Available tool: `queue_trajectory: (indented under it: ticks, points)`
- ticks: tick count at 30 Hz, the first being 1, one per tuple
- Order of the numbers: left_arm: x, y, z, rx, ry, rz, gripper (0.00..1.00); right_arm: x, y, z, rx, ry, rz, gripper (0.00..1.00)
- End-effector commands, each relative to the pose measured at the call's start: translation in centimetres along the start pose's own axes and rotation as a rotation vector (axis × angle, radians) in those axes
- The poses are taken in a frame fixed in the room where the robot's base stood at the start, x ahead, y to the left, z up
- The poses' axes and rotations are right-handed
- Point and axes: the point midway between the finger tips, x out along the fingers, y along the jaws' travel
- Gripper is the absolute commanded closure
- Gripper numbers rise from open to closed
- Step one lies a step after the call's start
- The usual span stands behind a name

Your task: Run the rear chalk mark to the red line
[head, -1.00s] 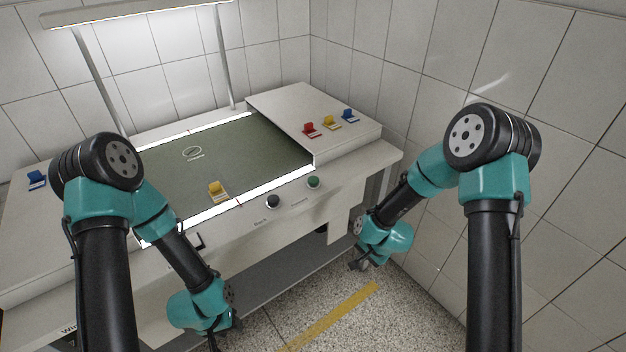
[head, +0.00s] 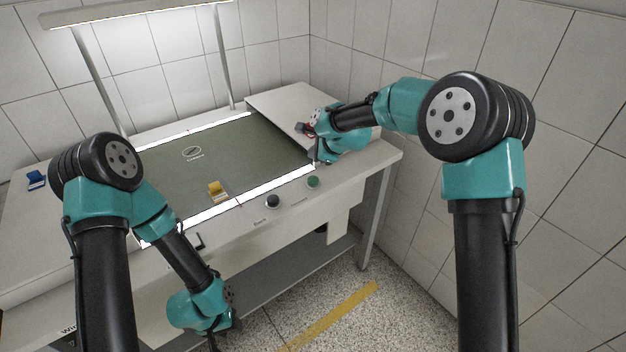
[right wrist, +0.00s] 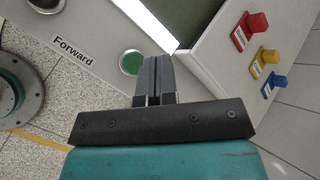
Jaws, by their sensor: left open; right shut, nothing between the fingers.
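A white oval chalk mark (head: 192,152) lies on the dark green belt (head: 245,150), toward its rear left. A thin reddish line (head: 239,202) shows at the belt's front edge. A green button (head: 313,182) and a black button (head: 272,201) sit on the front panel. In the right wrist view the green button (right wrist: 130,62) is beside the label "Forward". My right gripper (head: 316,158) is shut and empty, its fingertips (right wrist: 154,62) close to the green button; I cannot tell whether they touch. My left gripper (head: 232,328) is open, low in front of the bench.
A yellow block (head: 216,190) stands at the belt's front. Another blue block (head: 36,179) is at the far left. A lamp (head: 130,10) hangs over the bench.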

Motion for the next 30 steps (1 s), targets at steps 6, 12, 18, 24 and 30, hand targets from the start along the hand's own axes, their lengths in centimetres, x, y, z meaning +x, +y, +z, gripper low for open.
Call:
queue_trajectory:
  ticks: [6,12,18,24,30]
  points:
    - [0.0,0.0,0.0,0.000,0.000,0.000,0.56,-0.6,-1.2,1.4,0.039,-0.017,-0.012,1.00]
    - [0.0,0.0,0.0,0.000,0.000,0.000,0.56,-0.6,-1.2,1.4,0.039,-0.016,-0.011,1.00]
    - [0.0,0.0,0.0,0.000,0.000,0.000,0.56,-0.3,-1.0,1.2,0.038,-0.016,-0.011,1.00]
    - [0.0,0.0,0.0,0.000,0.000,0.000,0.56,0.6,-0.3,0.6,0.039,-0.015,-0.009,1.00]
    - [0.0,0.0,0.0,0.000,0.000,0.000,0.56,2.2,0.9,-0.5,0.039,-0.015,-0.009,1.00]
